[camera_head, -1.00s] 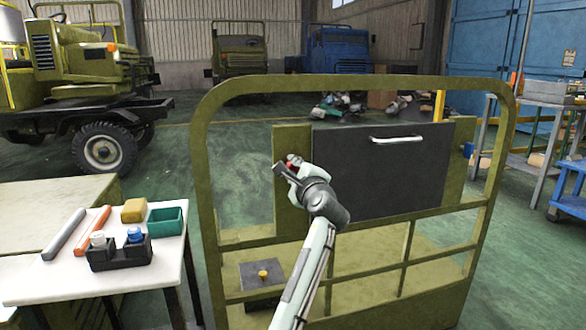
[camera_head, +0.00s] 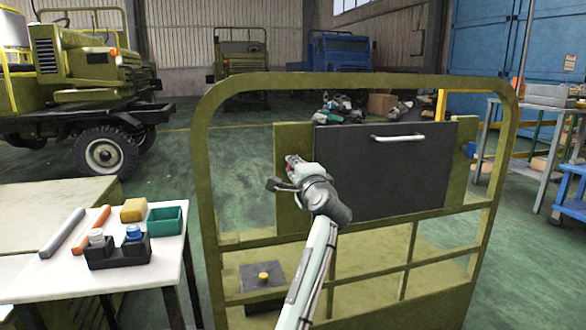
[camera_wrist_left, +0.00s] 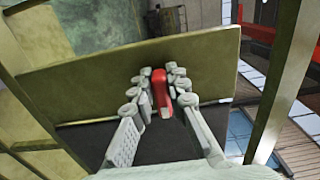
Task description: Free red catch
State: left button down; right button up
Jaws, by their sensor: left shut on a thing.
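The red catch (camera_wrist_left: 160,92) sits on the green plate (camera_wrist_left: 75,88) at the left side of the dark panel (camera_head: 385,170), inside the green frame. In the left wrist view its red lever stands between the two fingers of my left gripper (camera_wrist_left: 161,95), which is shut on it. In the head view only a little red shows at my left gripper (camera_head: 293,166), and the hand hides most of the catch. The panel has a pale bar handle (camera_head: 398,138) near its top edge. My right gripper is not in view.
The green tubular frame (camera_head: 205,180) surrounds the panel. At left, a white table (camera_head: 50,285) holds a black holder with two bottles (camera_head: 118,255), a teal bin (camera_head: 165,220), a yellow block (camera_head: 134,210) and two rods. A dark plate with a yellow knob (camera_head: 263,277) is low in the frame.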

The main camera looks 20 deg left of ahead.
pick_arm(q)
jog(key=shift+d+f, duration=0.1)
jog(key=c, duration=1.5)
grip_release()
jog(key=shift+c, duration=0.2)
jog(key=shift+s, duration=0.1)
jog(key=v, duration=1.2)
